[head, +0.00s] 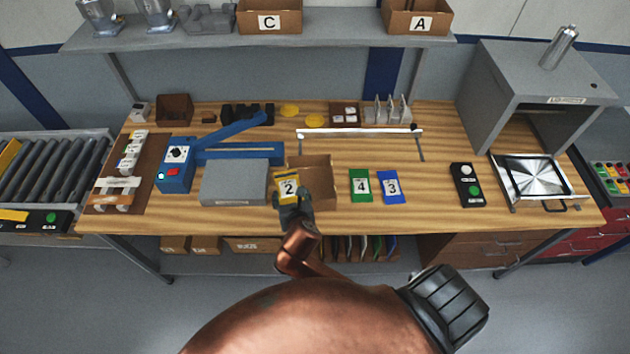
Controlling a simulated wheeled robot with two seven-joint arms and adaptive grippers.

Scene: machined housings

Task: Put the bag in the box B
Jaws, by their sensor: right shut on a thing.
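A yellow bag marked 2 (287,186) is held in my right gripper (289,201), which is shut on it. The bag overlaps the left side of an open cardboard box (319,181) on the table. I cannot tell whether the bag is above the box or in front of it. No letter shows on this box; its front is partly hidden by my gripper. A green bag marked 4 (360,186) and a blue bag marked 3 (392,187) lie on the table to the right of the box. My left gripper is not in view.
A grey block (234,188) and a blue machine (174,178) stand left of the box. A white rail (360,131) stands behind it. Box C (270,21) and box A (417,21) are on the shelf. The table right of the blue bag is clear up to a button panel (467,184).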

